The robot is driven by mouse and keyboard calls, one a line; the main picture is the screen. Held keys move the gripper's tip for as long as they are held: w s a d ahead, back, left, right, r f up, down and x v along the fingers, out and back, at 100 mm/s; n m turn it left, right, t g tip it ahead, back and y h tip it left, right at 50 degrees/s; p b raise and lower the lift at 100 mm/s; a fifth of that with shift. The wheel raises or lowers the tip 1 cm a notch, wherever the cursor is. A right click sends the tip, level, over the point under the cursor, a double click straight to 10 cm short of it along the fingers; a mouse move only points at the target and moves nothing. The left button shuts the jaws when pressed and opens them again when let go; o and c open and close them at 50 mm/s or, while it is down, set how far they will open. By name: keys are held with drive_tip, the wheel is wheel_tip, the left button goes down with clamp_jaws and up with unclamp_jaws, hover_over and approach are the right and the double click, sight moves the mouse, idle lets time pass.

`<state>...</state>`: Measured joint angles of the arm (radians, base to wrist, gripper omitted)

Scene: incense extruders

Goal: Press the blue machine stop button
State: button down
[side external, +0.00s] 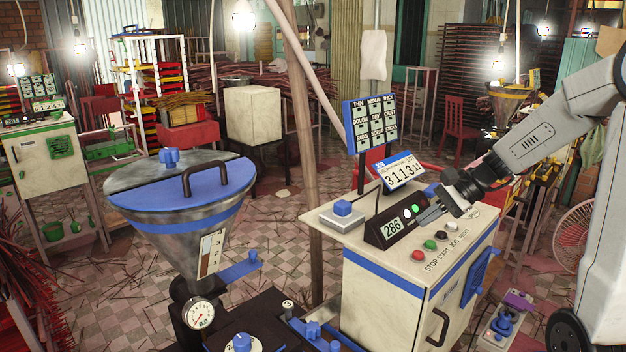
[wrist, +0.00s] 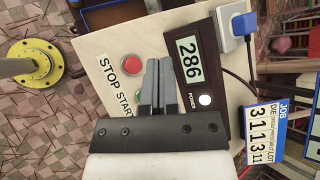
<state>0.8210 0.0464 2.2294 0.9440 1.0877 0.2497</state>
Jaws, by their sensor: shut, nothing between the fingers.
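The blue-trimmed machine cabinet (side external: 385,290) stands at centre right with a cream top panel. The red stop button (side external: 418,255) is at the near end of a button row, by the STOP lettering. It also shows in the wrist view (wrist: 131,61), left of the fingertips. My gripper (side external: 424,214) is shut and empty, above the panel near the display box. In the wrist view its fingers (wrist: 160,62) lie side by side, between the stop button and the display. They appear apart from the button. The fingers partly hide the START button and lettering in that view.
The display box (side external: 392,228) reading 286 stands behind the buttons. A tilted job counter (side external: 398,172) and a label board (side external: 371,122) rise behind it. A large hopper (side external: 180,205) stands left of the cabinet.

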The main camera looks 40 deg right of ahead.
sight(413, 252)
drive_tip(key=shift+f, duration=2.5)
drive_tip(key=shift+f, duration=0.9)
idle(1.4)
drive_tip(key=shift+r, duration=0.95)
drive_tip(key=shift+r, duration=0.15)
drive_tip(key=shift+r, duration=2.35)
